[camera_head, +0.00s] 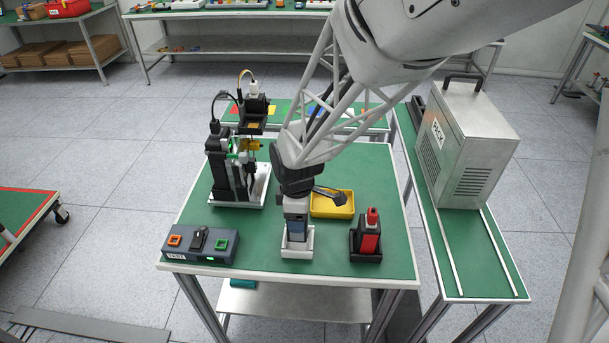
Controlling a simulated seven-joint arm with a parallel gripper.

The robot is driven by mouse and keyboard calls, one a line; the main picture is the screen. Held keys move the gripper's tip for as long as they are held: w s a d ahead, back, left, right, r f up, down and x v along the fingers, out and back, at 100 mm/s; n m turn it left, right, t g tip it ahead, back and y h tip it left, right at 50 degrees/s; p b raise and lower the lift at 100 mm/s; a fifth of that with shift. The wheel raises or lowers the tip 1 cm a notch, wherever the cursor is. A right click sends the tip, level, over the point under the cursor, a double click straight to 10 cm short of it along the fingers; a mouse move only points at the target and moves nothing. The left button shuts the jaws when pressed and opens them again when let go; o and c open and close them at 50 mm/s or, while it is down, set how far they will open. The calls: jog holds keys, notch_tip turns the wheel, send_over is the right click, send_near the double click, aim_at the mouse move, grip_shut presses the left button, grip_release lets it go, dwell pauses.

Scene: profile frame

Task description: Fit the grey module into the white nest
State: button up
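The grey module (296,229) stands upright at the front middle of the green table, with a dark bluish front face. Its lower end is at the white nest (298,252), a small white tray whose front wall hides the bottom of the module. I cannot tell whether it is fully seated. My gripper (296,207) is directly above the module and meets its top. The fingers are too small and too hidden by the wrist to tell whether they are closed on it.
A red block in a black holder (369,240) stands right of the nest. A yellow tray (345,206) lies behind. A button box (200,246) is at the front left, and a black device on a white base (228,170) stands behind it.

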jog(key=shift+f, duration=0.1)
jog(key=shift+f, duration=1.65)
jog(key=shift+f, duration=0.15)
jog(key=o, duration=1)
notch_tip(320, 180, up, 12)
jog(key=shift+r, duration=0.15)
